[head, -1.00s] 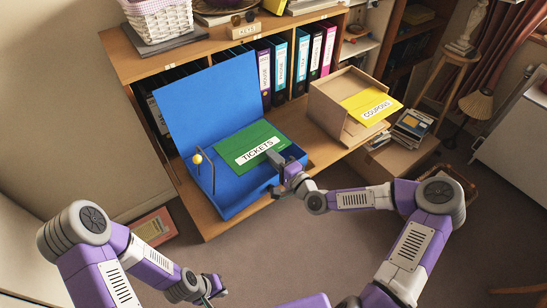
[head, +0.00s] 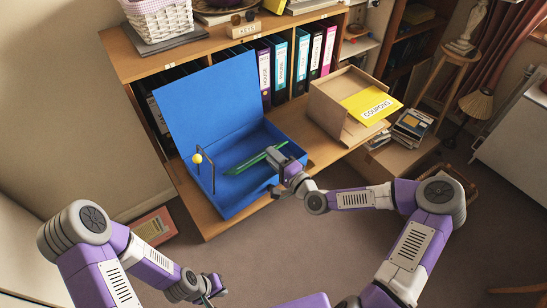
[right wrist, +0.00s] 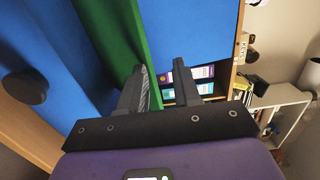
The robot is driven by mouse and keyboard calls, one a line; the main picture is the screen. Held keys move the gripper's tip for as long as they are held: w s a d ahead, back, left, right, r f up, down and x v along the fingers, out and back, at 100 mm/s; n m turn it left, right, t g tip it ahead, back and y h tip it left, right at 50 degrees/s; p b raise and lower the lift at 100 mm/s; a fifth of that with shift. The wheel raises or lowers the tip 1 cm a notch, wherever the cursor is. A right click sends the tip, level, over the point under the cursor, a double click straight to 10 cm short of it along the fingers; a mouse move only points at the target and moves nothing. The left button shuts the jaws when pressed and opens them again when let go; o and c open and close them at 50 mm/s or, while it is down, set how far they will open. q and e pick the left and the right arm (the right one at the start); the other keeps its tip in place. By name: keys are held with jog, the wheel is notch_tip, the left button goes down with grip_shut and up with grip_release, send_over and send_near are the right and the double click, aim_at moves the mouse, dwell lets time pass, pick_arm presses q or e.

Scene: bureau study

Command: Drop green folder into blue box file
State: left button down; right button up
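The blue box file (head: 228,204) stands on the wooden shelf with its lid raised at the back. The green folder (head: 255,160) is inside its outline, tilted and seen nearly edge-on, so its label is hidden. My right gripper (head: 276,160) is at the folder's right end, over the box's right side. In the right wrist view its fingers (right wrist: 160,85) are apart, with a clear gap between them. The folder (right wrist: 120,35) passes beside the left finger; contact cannot be told. My left gripper (head: 212,288) is low in the head view, away from the box; its fingers are too small to read.
A dark wire piece with a yellow ball (head: 197,158) stands at the box's left side. A cardboard box with a yellow COUPONS folder (head: 370,104) is to the right. Ring binders (head: 302,62) stand behind. Open floor lies in front of the shelf.

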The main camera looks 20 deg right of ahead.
dwell(0.4)
jog(key=o, duration=0.6)
jog(key=shift+c, duration=0.2)
jog(key=p+v, duration=0.1)
jog(key=v, duration=0.9)
jog(key=shift+p, duration=0.3)
dwell(0.7)
